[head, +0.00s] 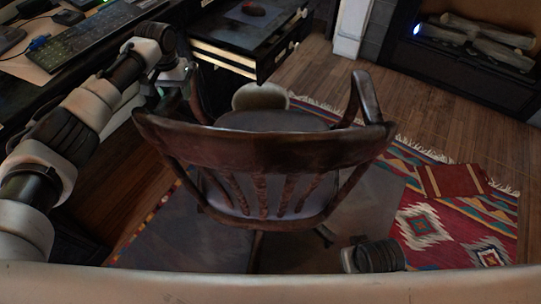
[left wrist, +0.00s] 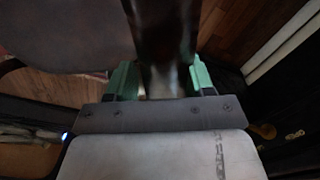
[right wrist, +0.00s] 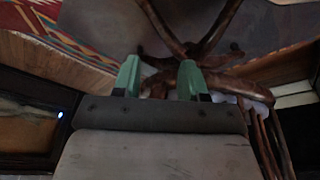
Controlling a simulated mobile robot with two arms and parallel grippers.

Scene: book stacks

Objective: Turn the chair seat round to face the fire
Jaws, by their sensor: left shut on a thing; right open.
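The dark wooden chair (head: 262,150) stands mid-view in the head view, its slatted back towards me and its grey-padded seat (head: 272,121) facing the open drawers. My left gripper (left wrist: 160,78) is shut on a dark wooden bar (left wrist: 163,35) of the chair, with a green finger on each side. In the head view it reaches the chair's left armrest, its fingers mostly hidden. My right gripper (right wrist: 156,78) is open and empty, low by the chair's wooden legs (right wrist: 205,60). The fire (head: 478,42) lies at the upper right.
A desk with a keyboard (head: 68,42) is at the left. An open drawer (head: 232,58) stands close beyond the chair. A patterned rug (head: 455,222) with fringed edges lies right of and under the chair. Bare wooden floor (head: 415,105) is clear between chair and fireplace.

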